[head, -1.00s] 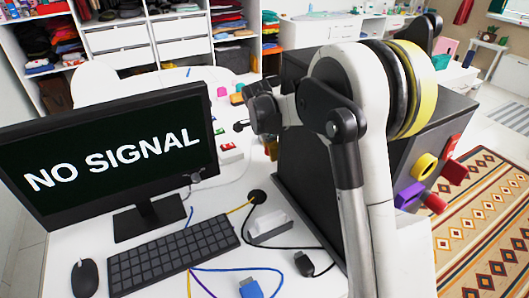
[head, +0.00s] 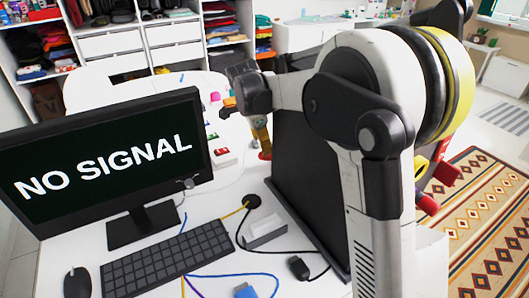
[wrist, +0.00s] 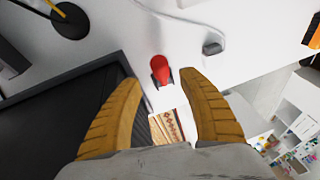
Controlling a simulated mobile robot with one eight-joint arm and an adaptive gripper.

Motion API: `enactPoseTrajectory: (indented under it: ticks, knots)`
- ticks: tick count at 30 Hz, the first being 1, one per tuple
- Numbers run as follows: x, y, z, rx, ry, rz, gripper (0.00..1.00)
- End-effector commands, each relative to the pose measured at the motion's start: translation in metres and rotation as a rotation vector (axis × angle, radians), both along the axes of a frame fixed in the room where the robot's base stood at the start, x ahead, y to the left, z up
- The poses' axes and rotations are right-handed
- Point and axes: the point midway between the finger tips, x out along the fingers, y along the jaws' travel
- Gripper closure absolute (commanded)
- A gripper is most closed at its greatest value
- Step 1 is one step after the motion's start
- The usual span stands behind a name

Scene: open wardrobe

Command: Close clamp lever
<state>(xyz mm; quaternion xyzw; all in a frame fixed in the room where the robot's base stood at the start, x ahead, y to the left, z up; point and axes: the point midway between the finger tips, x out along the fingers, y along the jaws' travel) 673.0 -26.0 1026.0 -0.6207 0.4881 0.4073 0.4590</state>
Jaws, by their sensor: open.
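A red handle (wrist: 160,67), which looks like the clamp lever, stands on a dark base on the white table in the wrist view. A red piece also shows beside the black box in the head view (head: 265,155), but it is too small to be sure it is the same part. My gripper (wrist: 159,83) is open, with its two tan fingers spread apart. The red handle appears between and just beyond the fingertips, with no clear contact. The handle's lower part and fixing are hard to make out.
A large black box (head: 300,180) stands close to the arm. A monitor (head: 110,150), keyboard (head: 165,260) and mouse (head: 77,283) occupy the table's left. Cables, including a blue plug (head: 245,290), lie in front. A patterned rug (head: 475,235) lies on the floor at right.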

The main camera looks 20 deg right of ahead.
Motion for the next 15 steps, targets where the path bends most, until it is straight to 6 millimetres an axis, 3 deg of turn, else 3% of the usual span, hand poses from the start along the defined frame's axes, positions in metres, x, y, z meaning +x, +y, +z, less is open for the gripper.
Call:
enactPoseTrajectory:
  ticks: [6, 15]
  knots:
    - [-0.007, 0.008, 0.034, 0.000, 0.000, 0.000, 0.52]
    - [-0.009, 0.010, 0.043, 0.000, 0.000, 0.000, 0.52]
